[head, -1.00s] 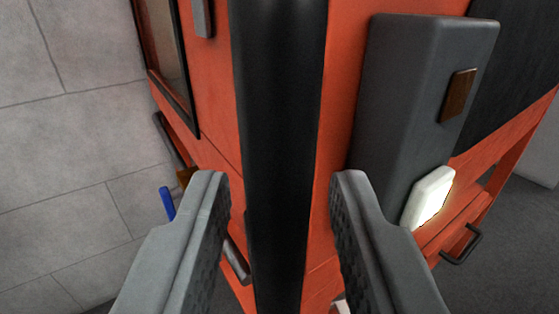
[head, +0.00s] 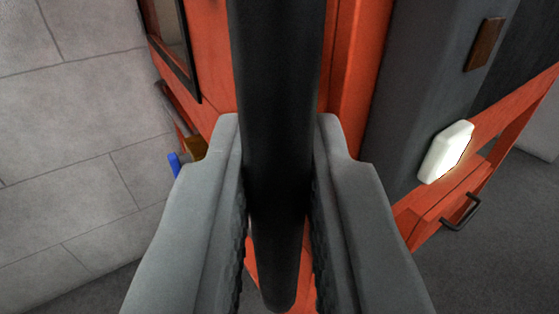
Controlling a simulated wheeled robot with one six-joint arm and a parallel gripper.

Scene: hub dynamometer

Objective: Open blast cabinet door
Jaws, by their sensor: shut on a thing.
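The orange blast cabinet (head: 212,50) fills the upper middle of the head view. A thick black vertical bar handle (head: 277,80) runs down the centre in front of it. My gripper (head: 279,135) is shut on the handle, one finger on each side, with the ribbed pads against it. The lower end of the handle shows between the fingers. A dark gap and an orange edge (head: 345,60) show just right of the handle. Much of the door's lower part is hidden behind my fingers.
A dark grey housing (head: 405,110) with a brown plate (head: 484,44) and a lit white block (head: 446,152) stands at the right. An orange drawer with a dark pull (head: 462,212) is below it. A blue-tipped part (head: 174,165) sticks out left. Grey tiled wall (head: 75,130) at left.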

